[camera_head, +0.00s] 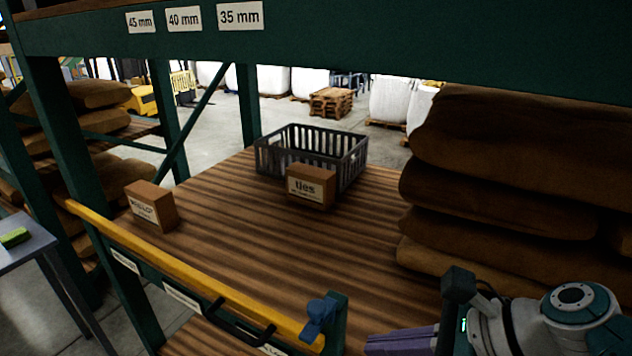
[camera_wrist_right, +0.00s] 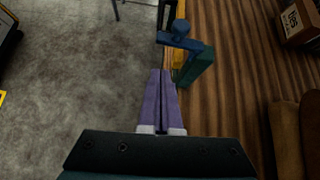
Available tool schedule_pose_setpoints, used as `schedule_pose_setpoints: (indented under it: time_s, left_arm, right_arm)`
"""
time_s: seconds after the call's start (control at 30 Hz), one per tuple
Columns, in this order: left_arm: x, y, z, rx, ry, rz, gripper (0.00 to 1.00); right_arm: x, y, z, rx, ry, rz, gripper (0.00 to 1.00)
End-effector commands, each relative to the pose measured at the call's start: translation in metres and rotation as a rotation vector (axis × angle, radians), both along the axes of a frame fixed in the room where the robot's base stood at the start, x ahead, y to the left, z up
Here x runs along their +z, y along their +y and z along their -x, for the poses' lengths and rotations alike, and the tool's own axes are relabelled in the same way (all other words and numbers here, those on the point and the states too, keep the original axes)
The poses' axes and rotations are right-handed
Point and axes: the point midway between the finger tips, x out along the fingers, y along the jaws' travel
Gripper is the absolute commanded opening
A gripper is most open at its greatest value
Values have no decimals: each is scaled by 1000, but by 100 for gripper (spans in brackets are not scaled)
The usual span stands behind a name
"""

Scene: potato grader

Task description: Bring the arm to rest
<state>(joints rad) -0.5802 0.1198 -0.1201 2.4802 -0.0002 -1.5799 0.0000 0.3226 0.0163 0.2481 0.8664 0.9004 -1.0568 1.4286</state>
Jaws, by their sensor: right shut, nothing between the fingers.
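My right gripper (camera_head: 402,341) shows at the bottom right of the head view, its arm coming in from the right edge. Its purple fingers lie together, shut and empty, and point left. In the right wrist view the closed fingers (camera_wrist_right: 161,100) point up the picture, just left of a green post (camera_wrist_right: 196,67) with a blue knob (camera_wrist_right: 180,29). I cannot tell whether they touch the post. My left gripper is not in view.
A ribbed brown shelf (camera_head: 230,215) holds a grey crate (camera_head: 345,150), a "ties" box (camera_head: 311,186) and another small box (camera_head: 151,206). Brown sacks (camera_head: 500,190) are stacked at right. A yellow rail (camera_head: 190,270) and the blue knob (camera_head: 320,316) edge the front. A green beam (camera_head: 400,45) crosses above.

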Motion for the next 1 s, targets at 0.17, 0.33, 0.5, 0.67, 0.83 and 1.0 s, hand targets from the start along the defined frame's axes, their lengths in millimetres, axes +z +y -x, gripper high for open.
schedule_pose_setpoints:
  time_s: [0.17, 0.33, 0.5, 0.67, 0.83, 1.0]
  left_arm:
    - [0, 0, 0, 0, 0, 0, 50]
    - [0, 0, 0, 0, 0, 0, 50]
    - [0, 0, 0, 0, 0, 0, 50]
    - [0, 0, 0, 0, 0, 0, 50]
    - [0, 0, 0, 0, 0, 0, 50]
    - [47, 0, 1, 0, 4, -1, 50]
  right_arm:
    - [-11, -19, 40, 326, -175, 291, 0]
    - [-7, -41, 99, 856, -395, 668, 0]
    - [19, -54, 147, 1333, -565, 940, 0]
    - [50, -61, 178, 1646, -664, 1097, 0]
    - [85, -67, 204, 1901, -734, 1214, 0]
    - [140, -69, 209, 1959, -747, 1239, 0]
